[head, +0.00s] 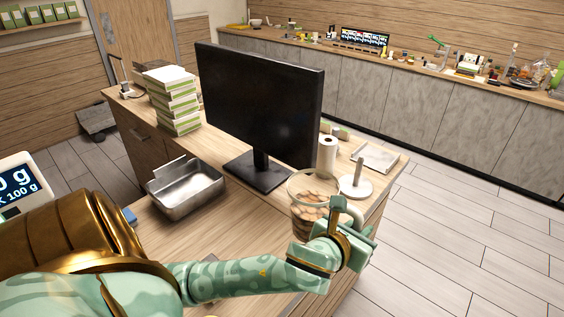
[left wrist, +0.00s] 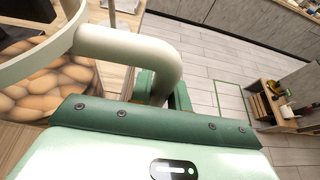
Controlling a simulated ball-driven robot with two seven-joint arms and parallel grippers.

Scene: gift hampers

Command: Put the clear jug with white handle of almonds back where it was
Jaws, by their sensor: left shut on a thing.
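The clear jug (head: 301,190) holds brown almonds and stands upright at the right part of the wooden counter, in front of the monitor's foot. I cannot tell whether its base touches the counter. My left gripper (head: 345,222) is shut on the jug's white handle, on the jug's right side. In the left wrist view the white handle (left wrist: 135,42) passes behind the green gripper body, and the almonds (left wrist: 50,85) show through the clear wall at left. The fingertips are mostly hidden there. My right gripper is not in view.
A black monitor (head: 258,100) stands behind the jug. A paper roll (head: 327,157) and a white upright holder (head: 356,183) are close behind it. A metal tray (head: 188,190) and stacked boxes (head: 172,98) are to the left. Open floor lies right of the counter.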

